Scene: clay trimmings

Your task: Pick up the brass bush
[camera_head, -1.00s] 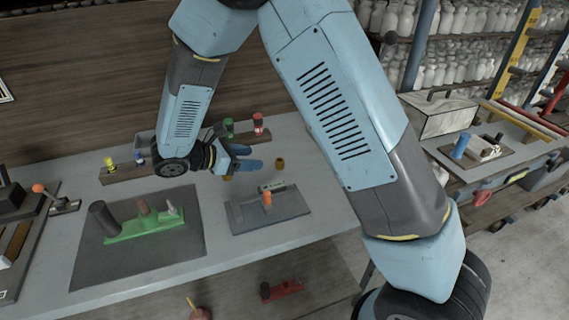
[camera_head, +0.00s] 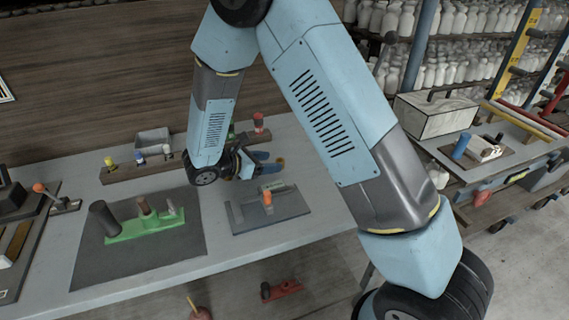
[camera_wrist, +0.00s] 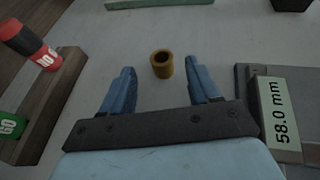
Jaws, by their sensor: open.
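The brass bush (camera_wrist: 162,64) is a small hollow ring standing upright on the grey bench top in the wrist view. It lies just beyond the fingertips of my gripper (camera_wrist: 160,75), roughly in line with the gap between the two blue fingers. The fingers are apart with nothing between them. In the head view the bush (camera_head: 281,162) shows at the tips of my gripper (camera_head: 272,161), which is low over the bench. I cannot tell there whether they touch.
A wooden rack (camera_wrist: 54,100) with red and green capped pieces stands on the left. A grey plate (camera_head: 290,207) with an orange-topped piece lies in front. Bare bench surrounds the bush.

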